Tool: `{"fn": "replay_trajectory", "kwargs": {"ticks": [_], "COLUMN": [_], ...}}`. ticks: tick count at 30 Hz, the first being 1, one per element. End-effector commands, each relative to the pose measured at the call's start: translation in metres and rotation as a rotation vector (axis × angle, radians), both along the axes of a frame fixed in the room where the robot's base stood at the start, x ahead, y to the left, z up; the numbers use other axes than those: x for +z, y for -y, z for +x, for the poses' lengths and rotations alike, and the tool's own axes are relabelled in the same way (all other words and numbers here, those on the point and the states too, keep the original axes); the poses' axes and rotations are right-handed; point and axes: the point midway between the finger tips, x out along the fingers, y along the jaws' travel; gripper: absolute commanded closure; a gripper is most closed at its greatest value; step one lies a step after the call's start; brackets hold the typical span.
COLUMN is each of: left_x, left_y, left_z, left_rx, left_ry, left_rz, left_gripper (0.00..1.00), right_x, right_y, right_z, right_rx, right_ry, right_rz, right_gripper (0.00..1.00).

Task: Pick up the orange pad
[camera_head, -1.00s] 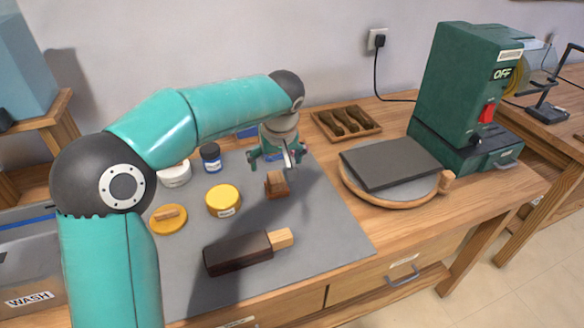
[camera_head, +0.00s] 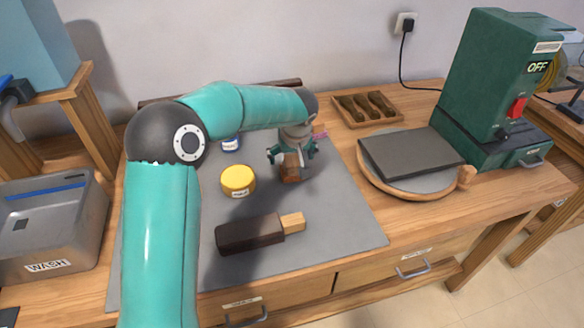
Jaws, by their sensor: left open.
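My left gripper (camera_head: 291,158) is open and points down at a small brown block with a wooden top (camera_head: 290,174) on the grey mat (camera_head: 330,225). Its fingers are around or just above the block's upper part; I cannot tell whether they touch it. No orange pad shows clearly now. A round orange-yellow disc with a wooden grip, seen earlier left of the yellow jar, is hidden behind my left arm. My right gripper is not in view.
A yellow-lidded jar (camera_head: 237,181) and a dark block with a wooden end (camera_head: 252,234) are on the mat. A grey slab (camera_head: 410,153) lies on a round wooden board at right. A green machine (camera_head: 493,90) and a tool tray (camera_head: 369,108) stand behind.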

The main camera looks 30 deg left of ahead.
Motion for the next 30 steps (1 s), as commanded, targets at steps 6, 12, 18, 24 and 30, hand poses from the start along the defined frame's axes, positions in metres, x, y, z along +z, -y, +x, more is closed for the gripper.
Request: {"fn": "replay_trajectory", "kwargs": {"ticks": [6,12,18,24,30], "left_x": [-0.026,-0.045,-0.047,-0.046,-0.046], "left_y": [-0.004,-0.010,-0.010,-0.010,-0.010], "left_z": [0.007,0.013,0.014,0.014,0.014], "left_rx": [0.000,0.001,0.001,0.001,0.001], "left_ry": [-0.006,-0.002,0.000,0.000,0.000], "left_rz": [-0.001,-0.001,0.000,-0.001,-0.001], "left_gripper": [0.06,0.06,0.06,0.33,0.66], "right_x": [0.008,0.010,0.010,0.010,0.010], "right_y": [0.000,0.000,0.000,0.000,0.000], "right_z": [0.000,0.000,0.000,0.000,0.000], "right_rx": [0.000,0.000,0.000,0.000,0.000], "right_ry": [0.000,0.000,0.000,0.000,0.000], "right_rz": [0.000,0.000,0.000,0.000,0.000], "right_gripper": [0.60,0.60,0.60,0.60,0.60]}}
